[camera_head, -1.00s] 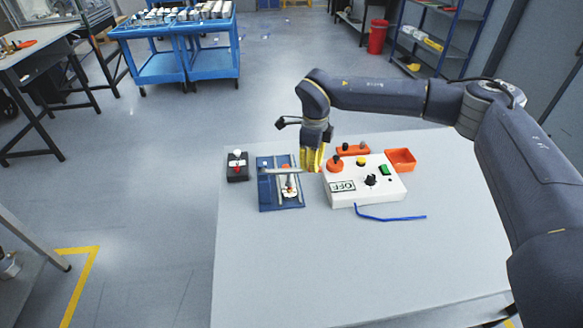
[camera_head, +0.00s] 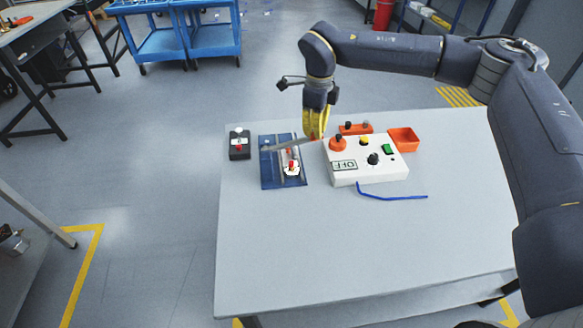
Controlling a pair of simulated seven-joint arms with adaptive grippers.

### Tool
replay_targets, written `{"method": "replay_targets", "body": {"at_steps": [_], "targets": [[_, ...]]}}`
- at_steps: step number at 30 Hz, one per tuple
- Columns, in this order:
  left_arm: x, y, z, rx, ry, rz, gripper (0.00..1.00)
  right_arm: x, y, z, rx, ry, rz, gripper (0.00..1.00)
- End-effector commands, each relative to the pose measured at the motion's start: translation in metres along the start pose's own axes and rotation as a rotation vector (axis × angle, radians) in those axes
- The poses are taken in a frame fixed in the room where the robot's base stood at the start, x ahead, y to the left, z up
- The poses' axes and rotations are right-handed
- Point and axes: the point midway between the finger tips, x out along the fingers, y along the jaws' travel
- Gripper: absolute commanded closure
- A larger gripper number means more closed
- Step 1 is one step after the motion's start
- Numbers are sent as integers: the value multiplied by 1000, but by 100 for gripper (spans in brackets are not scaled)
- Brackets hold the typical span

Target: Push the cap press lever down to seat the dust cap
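The cap press (camera_head: 268,176) is a blue base on the table, left of the white control box. Its grey lever (camera_head: 283,146) slants across above it, with its right end higher and close to my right gripper. Below the lever a round white part with a red piece (camera_head: 291,168) sits in the press; which part is the dust cap I cannot tell. My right gripper (camera_head: 315,134) points down with yellow fingertips at the lever's right end. Contact and finger opening are unclear. My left gripper is not in view.
The white control box (camera_head: 355,178) with knobs and an OFF label stands right of the press. An orange tray (camera_head: 404,138) lies behind it. A small black box (camera_head: 239,150) stands left of the press. A blue rod (camera_head: 395,197) lies in front. The table's front is clear.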

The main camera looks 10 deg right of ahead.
Motion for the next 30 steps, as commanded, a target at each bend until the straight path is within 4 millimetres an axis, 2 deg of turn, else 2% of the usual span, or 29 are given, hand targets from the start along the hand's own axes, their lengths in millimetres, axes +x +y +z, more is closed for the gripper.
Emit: {"method": "replay_targets", "body": {"at_steps": [30], "targets": [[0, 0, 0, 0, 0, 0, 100, -60, 0, 0, 0, -1, -2, 100]]}}
